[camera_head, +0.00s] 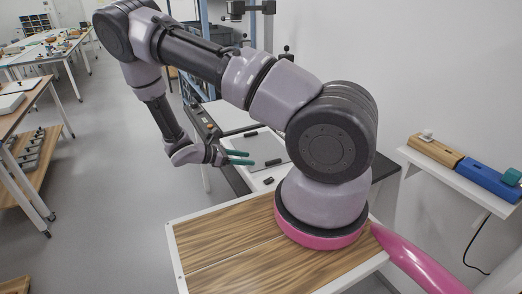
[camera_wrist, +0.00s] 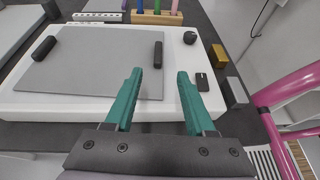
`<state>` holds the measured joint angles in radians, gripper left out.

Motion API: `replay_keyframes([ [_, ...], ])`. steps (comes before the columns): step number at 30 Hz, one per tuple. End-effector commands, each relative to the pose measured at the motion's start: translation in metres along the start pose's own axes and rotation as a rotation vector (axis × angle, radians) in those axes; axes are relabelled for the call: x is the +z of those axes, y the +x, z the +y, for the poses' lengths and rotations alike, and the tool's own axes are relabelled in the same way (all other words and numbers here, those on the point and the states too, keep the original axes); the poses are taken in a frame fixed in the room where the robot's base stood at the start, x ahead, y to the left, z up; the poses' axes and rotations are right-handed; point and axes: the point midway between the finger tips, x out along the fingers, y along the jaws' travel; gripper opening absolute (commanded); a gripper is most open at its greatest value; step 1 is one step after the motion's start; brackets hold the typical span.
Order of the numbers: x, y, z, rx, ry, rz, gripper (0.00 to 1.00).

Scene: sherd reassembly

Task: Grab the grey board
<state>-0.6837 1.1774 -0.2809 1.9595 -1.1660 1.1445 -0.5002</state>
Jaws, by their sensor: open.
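The grey board (camera_wrist: 95,70) lies flat on a white slab (camera_wrist: 180,60) in the wrist view, with a short black bar (camera_wrist: 44,47) at its left side and another black bar (camera_wrist: 158,54) near its right edge. In the head view the board (camera_head: 262,146) is partly hidden behind my gripper. My gripper (camera_wrist: 159,76) is open, with its two teal fingers apart and nothing between them. In the wrist view the left fingertip overlaps the board's right part. In the head view my gripper (camera_head: 240,157) hangs over the board's left side; I cannot tell its height.
A wooden rack with coloured posts (camera_wrist: 157,17) stands behind. A pink rail (camera_wrist: 285,88) is at the right. A wall shelf (camera_head: 440,172) holds blocks.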

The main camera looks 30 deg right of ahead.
Motion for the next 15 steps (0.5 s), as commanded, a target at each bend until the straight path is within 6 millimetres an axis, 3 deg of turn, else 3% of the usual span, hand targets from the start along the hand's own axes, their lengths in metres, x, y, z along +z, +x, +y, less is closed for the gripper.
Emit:
replay_keyframes([
  [9,-0.002,0.046,0.000,0.006,-0.016,-0.013,0.55],
  [15,-0.002,0.060,0.001,0.006,-0.014,-0.010,0.55],
])
